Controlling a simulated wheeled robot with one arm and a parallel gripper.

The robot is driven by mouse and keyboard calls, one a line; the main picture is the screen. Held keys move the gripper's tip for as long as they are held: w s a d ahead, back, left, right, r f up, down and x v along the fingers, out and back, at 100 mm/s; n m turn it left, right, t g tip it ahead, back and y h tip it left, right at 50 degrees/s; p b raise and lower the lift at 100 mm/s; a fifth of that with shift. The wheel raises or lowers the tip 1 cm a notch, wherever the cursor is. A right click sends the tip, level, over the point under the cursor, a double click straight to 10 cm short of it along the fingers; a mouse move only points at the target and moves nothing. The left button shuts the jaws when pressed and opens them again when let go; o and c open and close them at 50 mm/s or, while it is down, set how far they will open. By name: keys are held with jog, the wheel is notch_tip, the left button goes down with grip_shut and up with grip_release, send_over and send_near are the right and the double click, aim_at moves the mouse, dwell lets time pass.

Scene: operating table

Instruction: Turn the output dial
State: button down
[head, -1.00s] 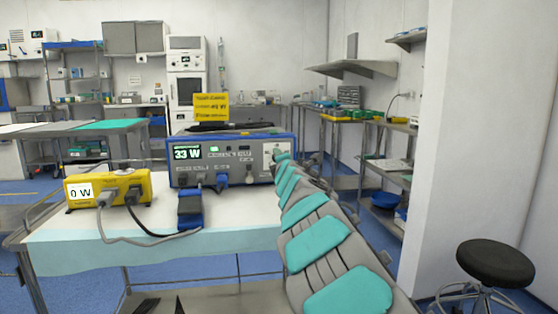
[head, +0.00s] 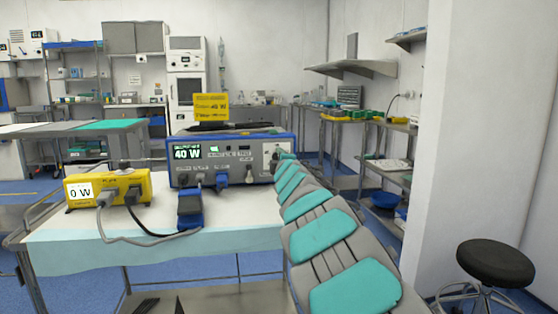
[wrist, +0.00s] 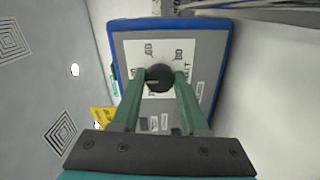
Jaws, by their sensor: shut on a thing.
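The blue generator (head: 222,160) stands on the table, and its lit display (head: 187,152) reads 40 W. In the wrist view, the black round output dial (wrist: 160,79) sits on a white panel with a printed scale on the generator's face (wrist: 207,52). The green fingers of my gripper (wrist: 163,82) are shut on the dial, one on each side. In the head view, my gripper (head: 284,157) is at the generator's right end, and the dial is hard to make out there.
A yellow meter (head: 108,188) reading 0 W stands to the left, with cables running from it. A blue plug-like block (head: 190,208) lies before the generator. A yellow sign (head: 211,107) stands above the generator. A black stool (head: 495,262) is at the right.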

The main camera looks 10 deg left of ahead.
jog(key=shift+f, duration=0.1)
jog(key=shift+c, duration=2.1)
grip_release()
jog(key=shift+s, duration=0.15)
jog(key=v, duration=0.6)
jog(key=shift+v, duration=0.75)
